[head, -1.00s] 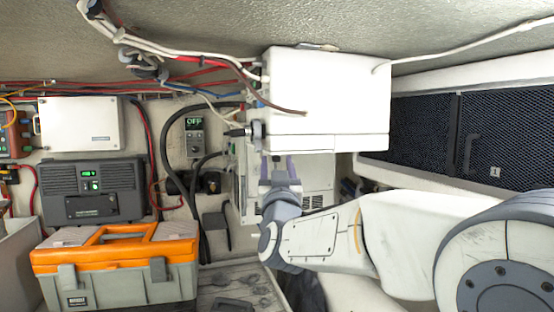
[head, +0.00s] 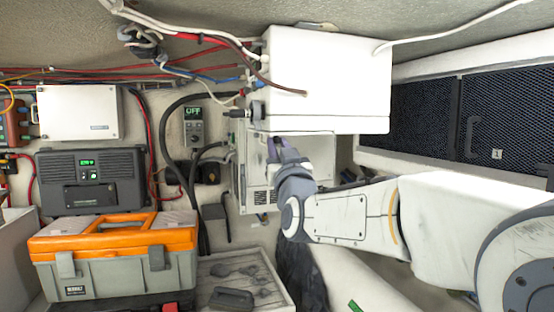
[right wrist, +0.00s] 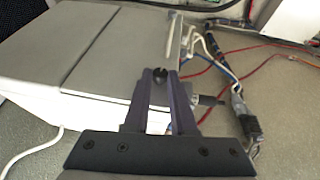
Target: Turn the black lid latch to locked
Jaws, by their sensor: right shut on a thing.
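The white box (head: 325,80) hangs near the ceiling in the head view, with a lid seam near its lower edge. In the right wrist view the box (right wrist: 70,70) fills the upper left. My right gripper (head: 276,150) is just under the box's lower left part, its fingers tilted up and left. In the right wrist view the purple-grey fingers (right wrist: 160,76) are shut on a small black latch (right wrist: 160,74) at the box's edge. The latch is mostly hidden between the fingertips and does not show in the head view. My left gripper is not in view.
Cables and a dark plug (head: 240,113) run close at the box's left side. A white louvred unit (head: 315,155) is behind my gripper. An orange-lidded toolbox (head: 115,260), a dark charger (head: 95,180) and an OFF display (head: 194,113) are at left. Dark mesh doors (head: 505,130) are at right.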

